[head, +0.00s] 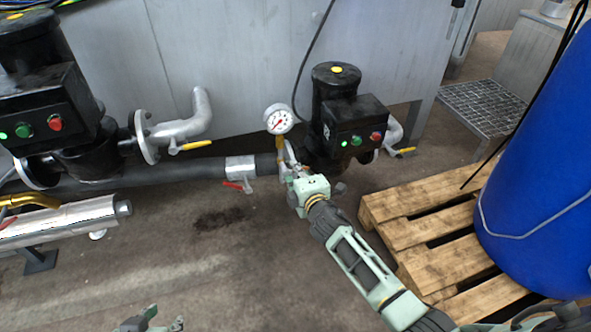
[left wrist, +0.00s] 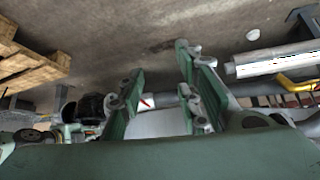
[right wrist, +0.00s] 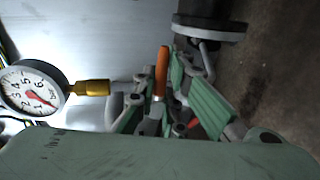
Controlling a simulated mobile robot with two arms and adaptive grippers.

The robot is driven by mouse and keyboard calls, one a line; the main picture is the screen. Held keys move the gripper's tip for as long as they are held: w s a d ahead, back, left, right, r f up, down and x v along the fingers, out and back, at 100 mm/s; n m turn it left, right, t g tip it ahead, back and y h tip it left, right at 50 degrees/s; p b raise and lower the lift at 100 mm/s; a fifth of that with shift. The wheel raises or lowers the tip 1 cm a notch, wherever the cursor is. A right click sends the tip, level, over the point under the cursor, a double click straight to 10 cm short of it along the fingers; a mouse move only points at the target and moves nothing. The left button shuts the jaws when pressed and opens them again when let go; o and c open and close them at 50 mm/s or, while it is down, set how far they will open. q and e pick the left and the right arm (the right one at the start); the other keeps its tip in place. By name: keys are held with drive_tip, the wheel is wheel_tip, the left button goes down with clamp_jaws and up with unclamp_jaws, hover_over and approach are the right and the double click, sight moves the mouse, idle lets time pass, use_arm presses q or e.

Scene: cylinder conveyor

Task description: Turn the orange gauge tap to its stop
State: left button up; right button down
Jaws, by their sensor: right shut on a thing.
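The orange gauge tap (right wrist: 162,72) shows in the right wrist view as a handle standing between the fingers of my right gripper (right wrist: 168,95), which is shut on it. In the head view my right gripper (head: 287,165) is at the pipework just below the white round gauge (head: 279,119), and it hides most of the tap. The gauge dial (right wrist: 34,88) with its red needle and brass stem (right wrist: 92,87) also shows at left in the right wrist view. My left gripper (left wrist: 155,85) is open and empty; part of it shows at the bottom edge of the head view.
A red-handled valve (head: 238,186) sits on the dark pipe left of the right gripper. A black pump (head: 335,110) stands behind it, with a yellow-handled valve (head: 190,146) to the left. A wooden pallet (head: 420,225) and blue barrel (head: 540,180) are at right. The floor at front centre is clear.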

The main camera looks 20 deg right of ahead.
use_arm(q)
drive_tip(key=shift+s+a+f+g, duration=0.15)
drive_tip(key=shift+s+f+g, duration=0.2)
drive_tip(key=shift+s, duration=0.2)
use_arm(e)
drive_tip(key=shift+r+n, duration=0.1)
drive_tip(key=shift+n, duration=0.2)
drive_tip(key=c, duration=1.8)
unclamp_jaws()
drive_tip(key=s+r, duration=0.2)
drive_tip(key=s, duration=0.9)
drive_tip(key=shift+s+d+r, duration=0.15)
drive_tip(key=shift+s, duration=0.2)
